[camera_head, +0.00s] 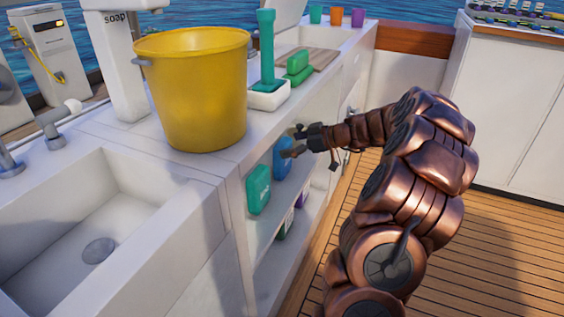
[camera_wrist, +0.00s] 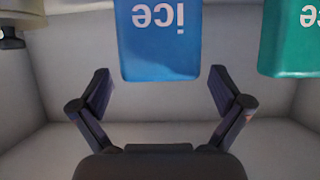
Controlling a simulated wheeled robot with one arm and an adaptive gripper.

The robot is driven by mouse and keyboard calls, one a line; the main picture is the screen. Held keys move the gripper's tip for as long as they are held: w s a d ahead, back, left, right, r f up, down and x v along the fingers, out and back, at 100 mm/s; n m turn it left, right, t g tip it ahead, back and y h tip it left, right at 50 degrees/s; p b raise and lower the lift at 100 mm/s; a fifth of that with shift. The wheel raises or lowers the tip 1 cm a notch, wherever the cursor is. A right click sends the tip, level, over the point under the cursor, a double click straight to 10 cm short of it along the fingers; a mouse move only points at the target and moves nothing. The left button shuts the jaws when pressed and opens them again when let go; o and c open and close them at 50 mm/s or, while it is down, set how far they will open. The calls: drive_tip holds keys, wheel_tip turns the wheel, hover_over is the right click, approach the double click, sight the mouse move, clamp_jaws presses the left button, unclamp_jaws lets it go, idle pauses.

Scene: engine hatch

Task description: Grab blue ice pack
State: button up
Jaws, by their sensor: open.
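The blue ice pack (camera_head: 282,157) stands on a shelf under the counter, to the right of a green pack. In the wrist view the blue ice pack (camera_wrist: 160,45) shows its upside-down "ice" lettering at the top middle. My gripper (camera_head: 297,142) is at the shelf opening, right by the blue pack. In the wrist view my gripper (camera_wrist: 160,88) is open, with one finger to each side of the pack's near end. I cannot tell whether either finger touches it.
A teal-green ice pack (camera_head: 258,189) stands close beside the blue one; it also shows in the wrist view (camera_wrist: 292,40). A yellow bucket (camera_head: 195,95) stands on the counter above. More items lie on the lower shelf (camera_head: 287,223). The wooden deck (camera_head: 500,235) is clear at right.

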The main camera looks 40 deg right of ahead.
drive_tip(key=shift+b+x, duration=0.4)
drive_tip(key=shift+x, duration=1.1)
drive_tip(key=shift+r, duration=0.1)
drive_tip(key=c, duration=1.3)
